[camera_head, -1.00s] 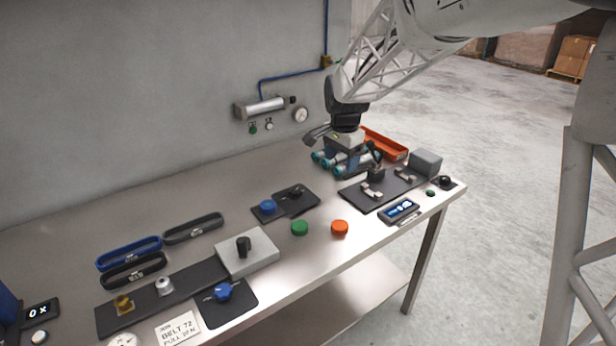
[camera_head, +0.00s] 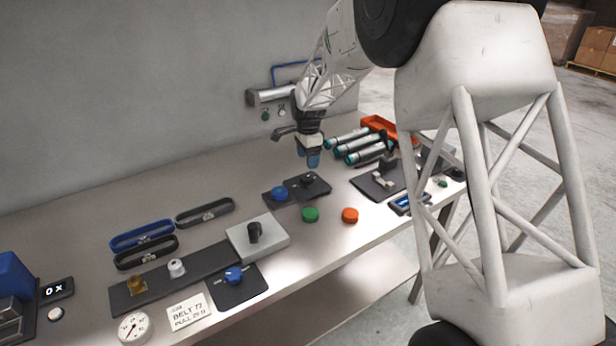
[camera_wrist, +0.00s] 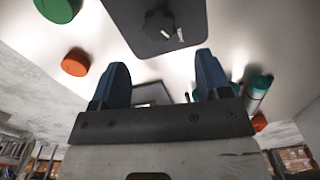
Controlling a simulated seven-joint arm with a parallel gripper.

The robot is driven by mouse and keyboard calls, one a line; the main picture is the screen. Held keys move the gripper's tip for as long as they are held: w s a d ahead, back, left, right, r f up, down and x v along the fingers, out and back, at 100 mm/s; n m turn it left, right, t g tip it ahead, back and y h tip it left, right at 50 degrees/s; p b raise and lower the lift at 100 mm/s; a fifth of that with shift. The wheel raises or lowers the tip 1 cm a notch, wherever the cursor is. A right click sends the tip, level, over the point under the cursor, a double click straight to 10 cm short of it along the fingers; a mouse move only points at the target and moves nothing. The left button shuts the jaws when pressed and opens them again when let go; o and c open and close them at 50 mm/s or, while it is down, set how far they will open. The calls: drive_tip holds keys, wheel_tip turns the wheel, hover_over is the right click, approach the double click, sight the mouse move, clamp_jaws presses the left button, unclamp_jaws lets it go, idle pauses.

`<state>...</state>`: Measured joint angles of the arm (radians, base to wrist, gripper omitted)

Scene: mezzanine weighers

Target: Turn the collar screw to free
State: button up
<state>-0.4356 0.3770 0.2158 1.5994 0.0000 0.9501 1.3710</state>
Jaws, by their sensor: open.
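Which control is the collar screw is not readable here. A dark lobed knob (camera_head: 306,181) sits on a dark plate (camera_head: 322,187) in mid-bench. The wrist view shows this knob (camera_wrist: 158,25) with a pale mark beside it. My gripper (camera_head: 313,160) is open and empty, pointing down above that plate and clear of the knob. In the wrist view the two blue fingers (camera_wrist: 162,70) stand apart with nothing between them. Other knobs are a blue one (camera_head: 234,275) on a dark labelled plate and a black one (camera_head: 254,233) on a grey box.
Green (camera_head: 310,215) and orange (camera_head: 350,215) buttons lie in front. Several teal-ended cylinders (camera_head: 362,152) and an orange tray (camera_head: 378,124) are to the right. The bench's left rear is clear.

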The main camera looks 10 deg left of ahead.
sight(308, 177)
idle(0.3)
drive_tip(key=shift+f, duration=3.85)
drive_tip(key=c, duration=0.9)
